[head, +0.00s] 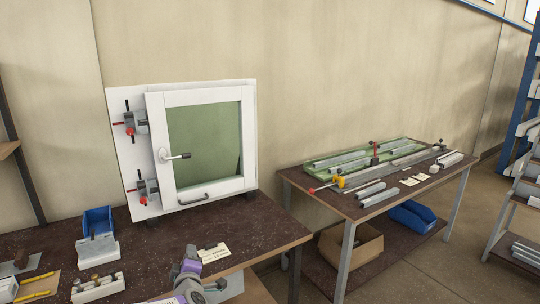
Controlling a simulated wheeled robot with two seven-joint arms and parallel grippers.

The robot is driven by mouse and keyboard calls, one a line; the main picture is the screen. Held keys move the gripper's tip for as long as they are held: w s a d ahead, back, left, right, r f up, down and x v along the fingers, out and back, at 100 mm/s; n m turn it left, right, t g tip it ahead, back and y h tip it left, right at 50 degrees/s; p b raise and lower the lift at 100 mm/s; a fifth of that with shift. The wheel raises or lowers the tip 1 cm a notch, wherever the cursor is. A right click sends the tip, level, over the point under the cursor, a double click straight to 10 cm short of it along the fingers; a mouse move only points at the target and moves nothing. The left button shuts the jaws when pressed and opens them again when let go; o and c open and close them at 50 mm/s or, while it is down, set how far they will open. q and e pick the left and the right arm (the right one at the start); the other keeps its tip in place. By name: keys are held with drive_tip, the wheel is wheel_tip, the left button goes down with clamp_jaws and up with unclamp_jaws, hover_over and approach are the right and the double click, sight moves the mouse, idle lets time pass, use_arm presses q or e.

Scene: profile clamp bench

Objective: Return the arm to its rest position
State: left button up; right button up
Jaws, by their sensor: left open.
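My left gripper (188,264), grey with purple parts, is at the bottom centre of the head view, over the front of the near bench (255,222). It is open, and I see nothing between its fingers. My right gripper is not in view. A white window-like panel (152,115) with a green pane (203,140) stands upright at the back of the bench, apart from my gripper. Two clamps with red and black handles, an upper one (130,123) and a lower one (143,190), sit on its left side.
A blue bin (97,221) and small trays stand at the bench's left. A paper label (213,252) lies near my gripper. To the right, a second table (345,208) holds metal profiles and a green tray (322,172); a cardboard box (352,250) is below. Shelves stand far right.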

use_arm(q)
drive_tip(key=s+d+f+m+g+h+p, duration=0.1)
drive_tip(key=s+d+f+m+g+h, duration=0.15)
drive_tip(key=s+f, duration=0.45)
drive_tip(key=s+d+f+m+g+h, duration=0.1)
drive_tip(key=s+d+f+m+g, duration=0.15)
drive_tip(key=f, duration=0.85)
drive_tip(key=s+d+f+m+g+h+p, duration=0.1)
drive_tip(key=s+d+f+m+g+h, duration=0.15)
drive_tip(key=s+f, duration=0.45)
drive_tip(key=s+d+f+m+g+h, duration=0.1)
drive_tip(key=s+d+f+m+g, duration=0.1)
drive_tip(key=s, duration=0.5)
drive_tip(key=s+d+f+m+g+h+p, duration=0.1)
drive_tip(key=s+d+f+m+g, duration=0.1)
drive_tip(key=s+f, duration=0.3)
drive_tip(key=s+d+f+m+g+h, duration=0.1)
drive_tip(key=s+d+f+m+g, duration=0.1)
drive_tip(key=s, duration=0.7)
drive_tip(key=shift+s+d+f+g+p, duration=0.3)
drive_tip(key=shift+s+d+f+g, duration=0.15)
drive_tip(key=shift+f+g, duration=0.35)
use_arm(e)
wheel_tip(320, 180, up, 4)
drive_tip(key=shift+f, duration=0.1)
use_arm(q)
drive_tip(key=shift+w, duration=0.15)
drive_tip(key=shift+c, duration=0.3)
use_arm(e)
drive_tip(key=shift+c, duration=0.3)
